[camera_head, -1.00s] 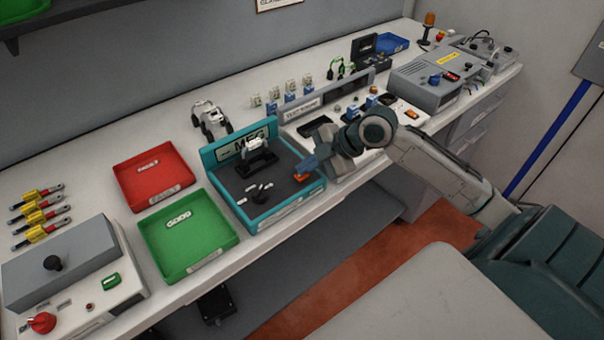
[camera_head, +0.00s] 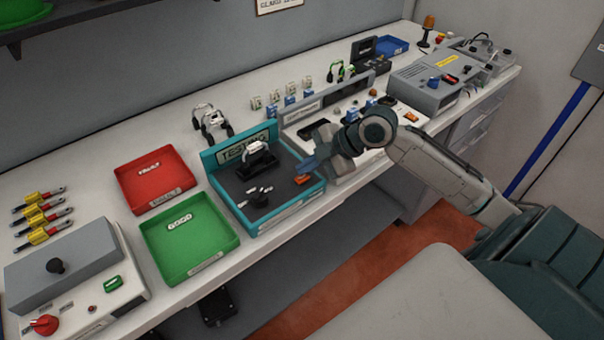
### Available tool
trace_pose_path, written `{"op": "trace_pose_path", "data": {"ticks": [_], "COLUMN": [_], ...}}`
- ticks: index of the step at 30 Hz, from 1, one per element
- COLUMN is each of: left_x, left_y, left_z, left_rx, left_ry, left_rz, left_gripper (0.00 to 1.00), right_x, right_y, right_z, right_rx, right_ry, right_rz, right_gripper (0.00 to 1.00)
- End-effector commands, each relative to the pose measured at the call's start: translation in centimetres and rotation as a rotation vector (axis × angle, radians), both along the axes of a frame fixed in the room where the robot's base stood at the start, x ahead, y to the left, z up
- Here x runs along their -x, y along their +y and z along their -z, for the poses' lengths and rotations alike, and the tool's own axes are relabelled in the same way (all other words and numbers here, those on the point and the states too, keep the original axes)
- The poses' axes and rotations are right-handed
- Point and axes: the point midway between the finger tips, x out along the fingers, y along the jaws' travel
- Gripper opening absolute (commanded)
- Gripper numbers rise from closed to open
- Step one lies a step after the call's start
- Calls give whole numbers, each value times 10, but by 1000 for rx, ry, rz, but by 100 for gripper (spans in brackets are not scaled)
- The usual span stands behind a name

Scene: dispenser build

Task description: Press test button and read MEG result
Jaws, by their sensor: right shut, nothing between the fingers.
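The teal MEG test station (camera_head: 290,207) stands mid-bench with a dark floor. Its back-wall display (camera_head: 243,148) now reads what looks like "TESTING". A dark holder with a pale part (camera_head: 257,148) sits in the station, and a small dark knob-like piece (camera_head: 259,196) stands in front of it. An orange test button (camera_head: 303,180) lies at the station's right front. My right gripper (camera_head: 306,167) is shut and empty, its tips just above and beside the button. A small gap seems to show, but contact is hard to judge. My left gripper is out of view.
A red tray (camera_head: 157,204) and a green tray (camera_head: 205,266) lie left of the station. A grey box with a red knob (camera_head: 62,250) is at the front left. A grey fixture (camera_head: 325,103) and a grey instrument (camera_head: 428,85) stand to the right.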

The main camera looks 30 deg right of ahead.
Motion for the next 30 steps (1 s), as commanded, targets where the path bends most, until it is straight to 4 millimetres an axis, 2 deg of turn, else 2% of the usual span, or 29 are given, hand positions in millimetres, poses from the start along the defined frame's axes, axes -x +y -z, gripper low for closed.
{"op": "trace_pose_path", "data": {"ticks": [13, 27, 30], "left_x": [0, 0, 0], "left_y": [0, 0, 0], "left_z": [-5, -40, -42], "left_rx": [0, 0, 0], "left_ry": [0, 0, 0], "left_rz": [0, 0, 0], "left_gripper": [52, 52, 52], "right_x": [0, 0, 0], "right_y": [0, 0, 0], "right_z": [-6, -51, -54], "right_rx": [0, -1, 0], "right_ry": [0, -1, -1], "right_rz": [0, -1, 0], "right_gripper": [0, 0, 0]}}
